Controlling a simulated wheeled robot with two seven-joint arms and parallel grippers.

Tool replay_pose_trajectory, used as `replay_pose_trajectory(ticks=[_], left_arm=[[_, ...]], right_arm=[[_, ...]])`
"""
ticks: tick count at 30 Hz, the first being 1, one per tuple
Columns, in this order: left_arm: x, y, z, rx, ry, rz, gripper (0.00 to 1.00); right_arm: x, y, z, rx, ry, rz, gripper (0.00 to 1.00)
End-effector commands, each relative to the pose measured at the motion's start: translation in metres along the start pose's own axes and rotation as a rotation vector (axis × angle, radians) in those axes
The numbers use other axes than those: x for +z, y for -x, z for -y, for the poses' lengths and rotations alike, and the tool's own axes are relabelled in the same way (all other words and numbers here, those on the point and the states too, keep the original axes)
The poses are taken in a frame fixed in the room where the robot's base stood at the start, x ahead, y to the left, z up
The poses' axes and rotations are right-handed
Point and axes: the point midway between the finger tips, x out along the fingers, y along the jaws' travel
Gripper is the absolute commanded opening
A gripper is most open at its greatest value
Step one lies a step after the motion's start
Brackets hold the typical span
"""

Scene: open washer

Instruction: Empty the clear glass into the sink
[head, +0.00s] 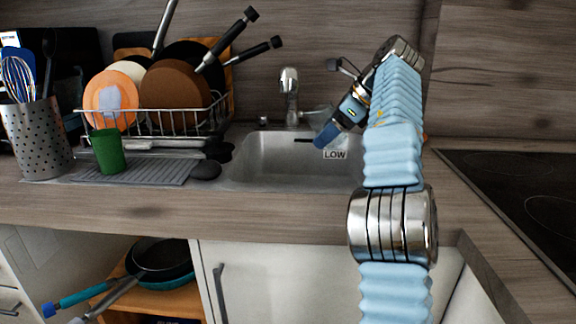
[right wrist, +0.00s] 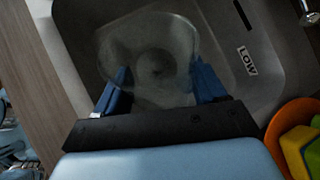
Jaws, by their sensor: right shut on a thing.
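My right gripper (head: 325,138) reaches over the grey sink (head: 258,165) from the right, its blue fingers pointing down and left. In the right wrist view, the right gripper (right wrist: 160,88) is shut on the clear glass (right wrist: 150,45), with one blue finger on each side. The glass is over the sink basin (right wrist: 225,50) and its round outline shows. I cannot tell its exact tilt or whether liquid is in it. My left gripper is not in view.
The faucet (head: 289,90) stands behind the sink. Left of it are a dish rack (head: 180,125) with pans and plates, a green cup (head: 109,151) and a utensil holder (head: 38,138). A cooktop (head: 520,180) is at right. An orange bowl (right wrist: 277,124) holds sponges.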

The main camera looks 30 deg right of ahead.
Motion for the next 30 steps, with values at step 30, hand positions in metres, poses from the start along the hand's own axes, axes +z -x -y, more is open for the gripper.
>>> replay_pose_trajectory(ticks=[30], left_arm=[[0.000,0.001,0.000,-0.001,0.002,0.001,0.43]], right_arm=[[-0.036,0.046,0.026,0.091,-0.184,0.492,0.30]])
